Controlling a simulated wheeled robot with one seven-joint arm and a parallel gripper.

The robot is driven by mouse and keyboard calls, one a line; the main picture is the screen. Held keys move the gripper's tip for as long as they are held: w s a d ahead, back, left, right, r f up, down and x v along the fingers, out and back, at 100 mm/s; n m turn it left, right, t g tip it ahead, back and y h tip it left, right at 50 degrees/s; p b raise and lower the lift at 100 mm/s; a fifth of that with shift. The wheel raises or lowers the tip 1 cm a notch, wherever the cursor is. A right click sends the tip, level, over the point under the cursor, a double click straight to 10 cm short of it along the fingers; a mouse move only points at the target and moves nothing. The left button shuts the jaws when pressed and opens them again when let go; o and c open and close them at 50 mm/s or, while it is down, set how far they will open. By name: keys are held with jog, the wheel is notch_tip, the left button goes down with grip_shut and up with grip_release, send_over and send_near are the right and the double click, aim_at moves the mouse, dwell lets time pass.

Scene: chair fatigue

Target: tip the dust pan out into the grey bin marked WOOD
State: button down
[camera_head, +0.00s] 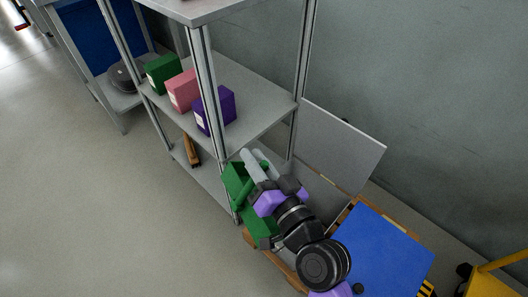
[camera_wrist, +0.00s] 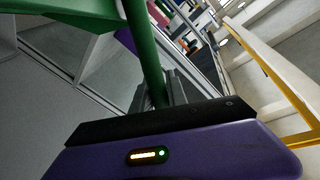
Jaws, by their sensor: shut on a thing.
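The green dust pan (camera_head: 262,226) is in my gripper (camera_head: 256,165), beside the lower part of the shelf rack. In the wrist view its green handle (camera_wrist: 143,45) runs down to the jaws, and part of its green body (camera_wrist: 65,10) shows at upper left. My gripper is shut on the handle. My arm hides part of the pan, and I cannot see what lies in it. A grey upright panel (camera_head: 345,145), perhaps a raised bin lid, stands right of the rack with a grey surface (camera_head: 320,202) below it. No WOOD label is readable.
The rack's middle shelf (camera_head: 262,92) holds green (camera_head: 162,73), pink (camera_head: 183,90) and purple (camera_head: 214,110) boxes. A brown-handled brush (camera_head: 191,151) is at the lower shelf. A blue-topped thing (camera_head: 382,252) stands at right, near a yellow frame (camera_head: 500,264). Floor at left is clear.

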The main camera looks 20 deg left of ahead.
jog(key=shift+s+a+f+n, duration=0.4)
jog(key=shift+s+a+n, duration=0.2)
jog(key=shift+s, duration=0.1)
jog(key=shift+s+a+f+n, duration=0.45)
jog(key=shift+s+a, duration=0.1)
jog(key=shift+s, duration=0.15)
jog(key=shift+s+a+f+n, duration=0.4)
jog(key=shift+s+a+n, duration=0.2)
jog(key=shift+s, duration=0.1)
jog(key=s+a+n+p, duration=0.3)
jog(key=s+a+p, duration=0.3)
jog(key=p, duration=0.5)
jog(key=shift+s+a+p, duration=0.2)
jog(key=shift+s+p, duration=0.15)
jog(key=shift+s, duration=0.5)
jog(key=shift+f, duration=0.15)
